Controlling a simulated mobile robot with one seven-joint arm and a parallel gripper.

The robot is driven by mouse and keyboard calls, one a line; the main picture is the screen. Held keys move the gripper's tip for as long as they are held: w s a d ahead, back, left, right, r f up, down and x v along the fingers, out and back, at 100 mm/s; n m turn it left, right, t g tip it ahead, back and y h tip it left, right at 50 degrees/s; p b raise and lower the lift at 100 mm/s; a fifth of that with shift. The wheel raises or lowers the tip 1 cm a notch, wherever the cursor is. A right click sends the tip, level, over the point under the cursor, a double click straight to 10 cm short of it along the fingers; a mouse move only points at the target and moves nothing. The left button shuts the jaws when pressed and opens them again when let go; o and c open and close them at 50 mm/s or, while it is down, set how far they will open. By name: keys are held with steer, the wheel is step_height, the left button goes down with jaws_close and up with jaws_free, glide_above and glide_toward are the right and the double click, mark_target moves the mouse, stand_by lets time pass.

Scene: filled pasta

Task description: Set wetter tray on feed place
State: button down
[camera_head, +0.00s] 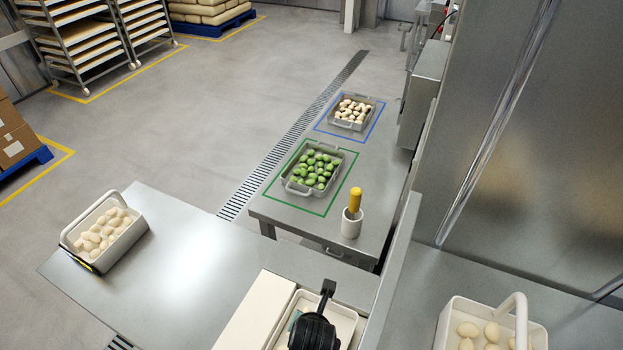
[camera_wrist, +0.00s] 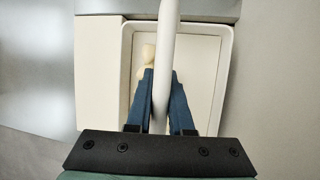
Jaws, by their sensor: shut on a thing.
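In the wrist view my gripper (camera_wrist: 163,80) is shut on the white bar handle (camera_wrist: 169,35) of a white tray (camera_wrist: 226,70). One pale piece (camera_wrist: 147,52) shows inside this tray; the fingers and handle hide part of the inside. In the head view my gripper (camera_head: 314,326) is over a white tray (camera_head: 349,311) at the bottom middle, hiding much of it. Another white tray (camera_head: 130,235) with pale pasta stands at the left end of the steel table. A third white tray (camera_head: 451,325) with pale pieces is at bottom right. I cannot tell which is wetter.
A cream block (camera_head: 252,318) is close beside the middle tray's left side. Behind, a grey tray of green pieces (camera_head: 286,181) lies in a green outline and a grey tray of mixed pieces (camera_head: 371,113) in a blue one. A white cup (camera_head: 351,227) holds a yellow-handled tool.

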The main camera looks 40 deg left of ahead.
steer(key=c, duration=0.8)
jaws_free()
steer(key=shift+r, duration=0.15)
steer(key=shift+b+v, duration=0.5)
steer(key=shift+v, duration=3.2)
